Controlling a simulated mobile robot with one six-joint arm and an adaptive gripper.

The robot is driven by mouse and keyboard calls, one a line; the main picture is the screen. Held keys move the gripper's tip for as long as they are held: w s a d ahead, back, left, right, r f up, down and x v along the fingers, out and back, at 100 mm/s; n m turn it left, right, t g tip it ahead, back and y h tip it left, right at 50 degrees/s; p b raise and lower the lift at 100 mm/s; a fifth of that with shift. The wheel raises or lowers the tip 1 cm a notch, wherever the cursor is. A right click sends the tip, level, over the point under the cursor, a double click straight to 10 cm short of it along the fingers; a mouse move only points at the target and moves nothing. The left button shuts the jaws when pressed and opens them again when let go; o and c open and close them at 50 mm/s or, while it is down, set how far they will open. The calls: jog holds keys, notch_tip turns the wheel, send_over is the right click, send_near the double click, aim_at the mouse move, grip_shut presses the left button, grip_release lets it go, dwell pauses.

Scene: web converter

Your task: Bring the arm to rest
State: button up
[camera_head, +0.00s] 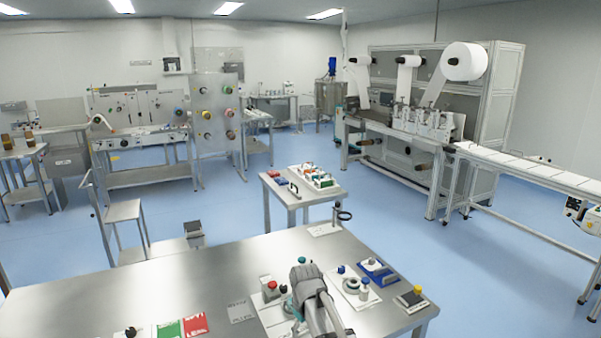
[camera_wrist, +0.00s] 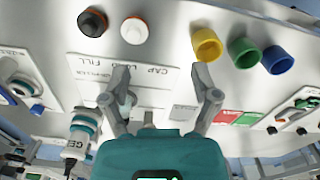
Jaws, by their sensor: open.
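My arm (camera_head: 308,282) reaches over the steel table in the head view, with its grey wrist above a white plate. My gripper (camera_wrist: 163,82) shows in the wrist view with its two grey fingers spread apart, and I see nothing held between them. Its teal body fills the lower middle of that view. Behind the fingers lies a white board (camera_wrist: 122,72) with printed lettering. A small pale item (camera_wrist: 127,103) shows close behind the left finger; I cannot tell whether they touch. In the head view the fingertips are hidden or too small to make out.
Yellow (camera_wrist: 206,45), green (camera_wrist: 243,52) and blue (camera_wrist: 279,60) cups stand on the tabletop. Red (camera_head: 196,323) and green (camera_head: 168,330) cards lie at left. The table's left part (camera_head: 80,300) is bare.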

jog(key=s+d+f+m+b, duration=0.2)
jog(key=s+d+m, duration=0.1)
jog(key=s+d, duration=0.3)
jog(key=s+d+f+m+b, duration=0.2)
jog(key=s+d, duration=0.4)
jog(key=d, duration=0.3)
jog(key=f+m, duration=0.1)
jog(key=m, duration=0.1)
jog(key=shift+d+m+b, duration=0.3)
jog(key=shift+d, duration=0.05)
